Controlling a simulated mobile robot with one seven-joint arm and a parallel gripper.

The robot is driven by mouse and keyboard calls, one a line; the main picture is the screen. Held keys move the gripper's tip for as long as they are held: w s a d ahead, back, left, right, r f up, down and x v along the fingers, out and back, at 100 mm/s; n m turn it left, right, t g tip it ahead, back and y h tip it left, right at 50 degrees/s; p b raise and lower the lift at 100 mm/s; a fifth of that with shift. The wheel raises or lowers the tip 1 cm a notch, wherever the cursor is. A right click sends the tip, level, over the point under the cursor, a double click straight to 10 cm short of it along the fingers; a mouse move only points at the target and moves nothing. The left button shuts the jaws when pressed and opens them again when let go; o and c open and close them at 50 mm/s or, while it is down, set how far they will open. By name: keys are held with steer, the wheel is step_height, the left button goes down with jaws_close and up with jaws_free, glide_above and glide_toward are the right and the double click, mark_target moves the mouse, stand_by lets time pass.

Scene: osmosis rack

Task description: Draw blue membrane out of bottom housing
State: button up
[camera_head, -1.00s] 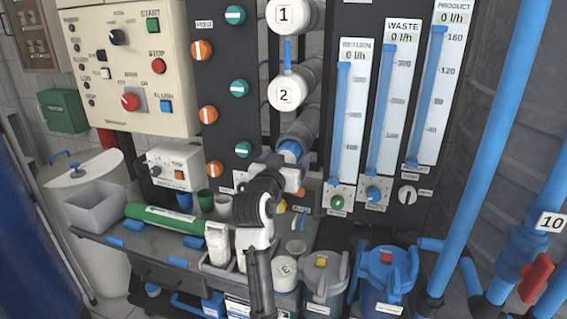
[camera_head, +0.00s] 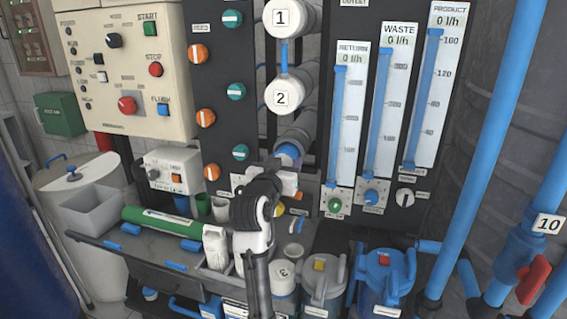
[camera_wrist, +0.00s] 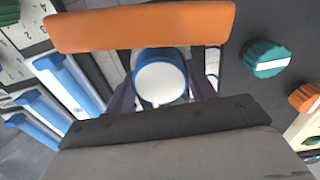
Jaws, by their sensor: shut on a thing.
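The bottom housing (camera_head: 299,132) is a grey-white tube below the tubes marked 1 and 2. The blue membrane (camera_head: 288,153) shows its blue end at the front of this housing. In the wrist view the membrane (camera_wrist: 160,82) shows a round white face with a blue rim, between my dark fingers. My gripper (camera_head: 284,166) is at the membrane's end, shut on it. How far the membrane sticks out of the housing cannot be told.
Housings marked 1 (camera_head: 281,18) and 2 (camera_head: 281,97) are above. Flow meters (camera_head: 385,110) stand to the right, valve knobs (camera_head: 240,152) to the left. Below is a grey bench with a green tube (camera_head: 165,220), cups, a white bottle (camera_head: 215,247) and filter housings (camera_head: 385,275).

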steer(key=v, duration=1)
stand_by(2.0)
steer(key=shift+s, duration=0.15)
steer(key=o, duration=1.2)
steer(key=b+v, duration=0.2)
steer(key=v, duration=0.2)
steer(key=b+v, duration=0.3)
steer(key=v, duration=0.2)
steer(key=shift+a+f+b, duration=0.1)
steer(key=shift+f+b, duration=0.15)
steer(key=shift+b, duration=0.05)
